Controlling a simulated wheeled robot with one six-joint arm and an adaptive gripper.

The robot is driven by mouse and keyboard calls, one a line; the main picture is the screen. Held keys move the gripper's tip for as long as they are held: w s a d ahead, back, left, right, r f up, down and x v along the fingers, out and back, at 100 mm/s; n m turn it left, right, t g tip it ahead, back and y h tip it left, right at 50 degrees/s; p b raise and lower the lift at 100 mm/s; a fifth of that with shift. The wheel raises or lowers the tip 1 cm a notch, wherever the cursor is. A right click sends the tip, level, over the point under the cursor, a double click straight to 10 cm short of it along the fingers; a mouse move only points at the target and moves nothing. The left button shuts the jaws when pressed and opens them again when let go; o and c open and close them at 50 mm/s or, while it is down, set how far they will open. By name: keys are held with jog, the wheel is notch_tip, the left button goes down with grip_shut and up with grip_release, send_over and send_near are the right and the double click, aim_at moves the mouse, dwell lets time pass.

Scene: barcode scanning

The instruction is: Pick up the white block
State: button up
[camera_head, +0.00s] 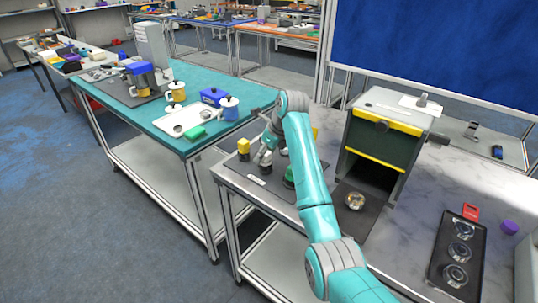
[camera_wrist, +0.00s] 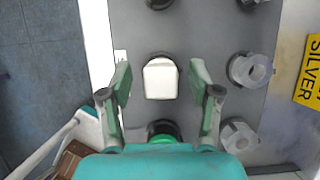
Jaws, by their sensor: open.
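In the wrist view the white block (camera_wrist: 160,80) sits on a dark round holder on a grey mat (camera_wrist: 190,30). My gripper (camera_wrist: 160,74) is open, with one finger on each side of the block and a visible gap on both sides. How far the fingertips are above the block is hard to tell.
A green piece (camera_wrist: 163,138) stands just below the block in the wrist view. In the head view a yellow block (camera_head: 243,146) stands left of my gripper, and a yellow-trimmed machine (camera_head: 383,140) stands right.

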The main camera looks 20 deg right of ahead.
grip_shut()
jog(key=shift+r, duration=0.15)
dwell(0.4)
